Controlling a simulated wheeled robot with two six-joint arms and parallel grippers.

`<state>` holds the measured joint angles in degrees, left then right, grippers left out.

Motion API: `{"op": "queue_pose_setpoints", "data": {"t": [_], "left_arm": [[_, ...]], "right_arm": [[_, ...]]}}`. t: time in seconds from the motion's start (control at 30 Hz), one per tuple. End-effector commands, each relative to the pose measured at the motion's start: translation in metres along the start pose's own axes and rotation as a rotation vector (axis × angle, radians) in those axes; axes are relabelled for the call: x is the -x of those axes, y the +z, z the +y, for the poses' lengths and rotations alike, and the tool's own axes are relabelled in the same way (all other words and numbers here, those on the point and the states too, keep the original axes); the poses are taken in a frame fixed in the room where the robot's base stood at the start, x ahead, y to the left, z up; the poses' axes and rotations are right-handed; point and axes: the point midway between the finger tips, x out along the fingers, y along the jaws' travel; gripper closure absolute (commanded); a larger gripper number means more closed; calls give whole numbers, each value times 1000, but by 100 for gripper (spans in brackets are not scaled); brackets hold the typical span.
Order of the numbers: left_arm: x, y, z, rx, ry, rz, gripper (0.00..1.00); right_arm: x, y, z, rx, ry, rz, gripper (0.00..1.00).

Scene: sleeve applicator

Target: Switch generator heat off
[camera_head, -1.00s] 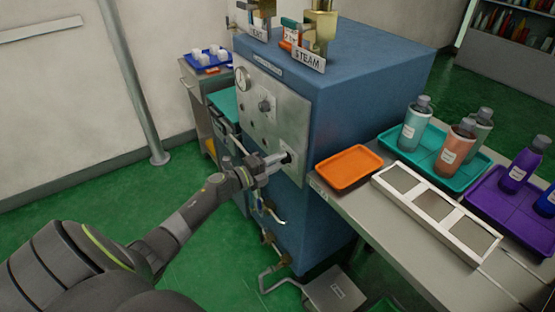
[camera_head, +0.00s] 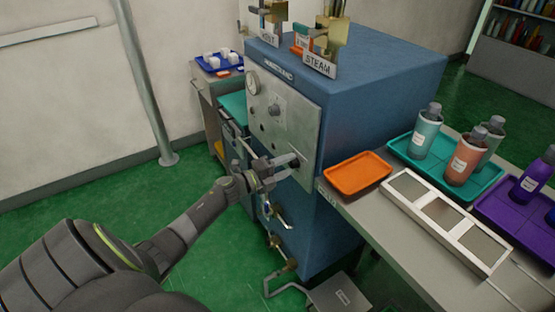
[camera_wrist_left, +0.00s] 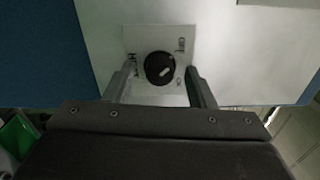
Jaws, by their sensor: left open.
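The blue steam generator (camera_head: 375,100) stands in the middle of the head view with a light metal control panel (camera_head: 297,122) on its front. A round black knob on a small white plate shows in the left wrist view (camera_wrist_left: 154,64). My left gripper (camera_head: 290,165) is open at the lower right of the panel. In the left wrist view its fingers stand on either side of the knob, with gaps visible. My right gripper is not in view.
A gauge (camera_head: 252,84) and other controls sit higher on the panel. An orange tray (camera_head: 357,175), a three-window white frame (camera_head: 441,214) and bottles in a teal tray (camera_head: 484,181) are on the right table. Valve handles (camera_head: 277,213) stick out below the panel.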

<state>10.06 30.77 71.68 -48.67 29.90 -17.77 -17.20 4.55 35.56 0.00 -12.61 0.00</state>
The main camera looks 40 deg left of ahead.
Motion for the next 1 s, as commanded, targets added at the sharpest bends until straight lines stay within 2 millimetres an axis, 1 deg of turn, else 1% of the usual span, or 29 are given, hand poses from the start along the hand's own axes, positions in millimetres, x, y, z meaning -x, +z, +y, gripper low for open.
{"op": "queue_pose_setpoints", "data": {"t": [0.17,0.27,0.5,0.7,0.9,1.0], "left_arm": [[17,0,2,-1,3,-1,50],[36,0,3,-2,4,0,50],[86,0,4,-2,6,1,50],[124,0,3,-1,5,1,50],[153,0,1,0,4,1,50],[163,0,1,-1,3,1,50]], "right_arm": [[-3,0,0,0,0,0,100],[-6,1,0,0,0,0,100],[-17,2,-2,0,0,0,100],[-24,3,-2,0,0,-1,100],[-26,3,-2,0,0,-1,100],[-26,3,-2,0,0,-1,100]]}}
